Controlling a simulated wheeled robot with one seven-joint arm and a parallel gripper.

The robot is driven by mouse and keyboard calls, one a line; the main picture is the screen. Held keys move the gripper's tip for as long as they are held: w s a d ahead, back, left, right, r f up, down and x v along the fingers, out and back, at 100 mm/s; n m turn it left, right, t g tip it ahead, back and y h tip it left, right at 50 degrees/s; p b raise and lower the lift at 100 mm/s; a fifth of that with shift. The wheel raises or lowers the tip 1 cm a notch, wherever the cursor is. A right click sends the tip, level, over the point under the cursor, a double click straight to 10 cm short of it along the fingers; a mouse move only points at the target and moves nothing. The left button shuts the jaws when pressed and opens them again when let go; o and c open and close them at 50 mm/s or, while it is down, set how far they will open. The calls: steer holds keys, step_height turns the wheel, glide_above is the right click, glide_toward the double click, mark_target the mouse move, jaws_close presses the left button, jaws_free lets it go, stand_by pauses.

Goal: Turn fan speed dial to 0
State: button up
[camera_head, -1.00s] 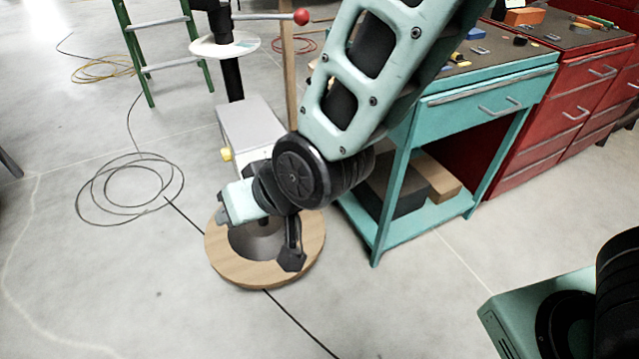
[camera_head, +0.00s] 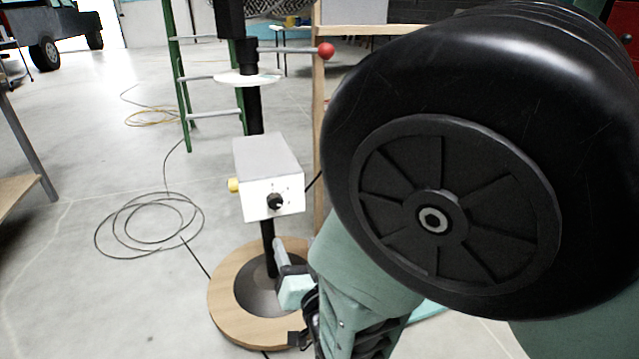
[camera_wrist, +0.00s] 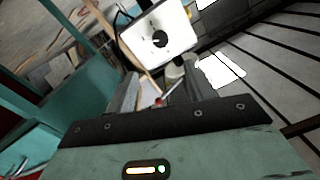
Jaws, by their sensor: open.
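The fan's control box (camera_head: 268,172) is a white box on a black pole, with a yellow knob (camera_head: 234,185) on its left side. The black speed dial (camera_head: 275,202) sits on its front face; its setting is too small to read. In the wrist view the box (camera_wrist: 152,40) and dial (camera_wrist: 160,40) show upper centre, beyond my gripper (camera_wrist: 155,98). My gripper is open with nothing seen between its fingers. In the head view its end (camera_head: 292,285) is low, below the box and in front of the pole, apart from the dial. My arm hides part of it.
The pole stands on a round wooden base (camera_head: 228,305). A lever with a red ball (camera_head: 326,50) sticks out above the box. A green ladder (camera_head: 180,80) stands behind, and a coiled cable (camera_head: 150,222) lies on the floor at left. My arm blocks the right side.

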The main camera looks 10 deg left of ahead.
mark_target(277, 204)
steer(key=b+x, duration=0.1)
steer(key=x, duration=1.2)
steer(key=shift+w+a, duration=0.2)
steer(key=shift+w, duration=0.1)
steer(key=c, duration=1)
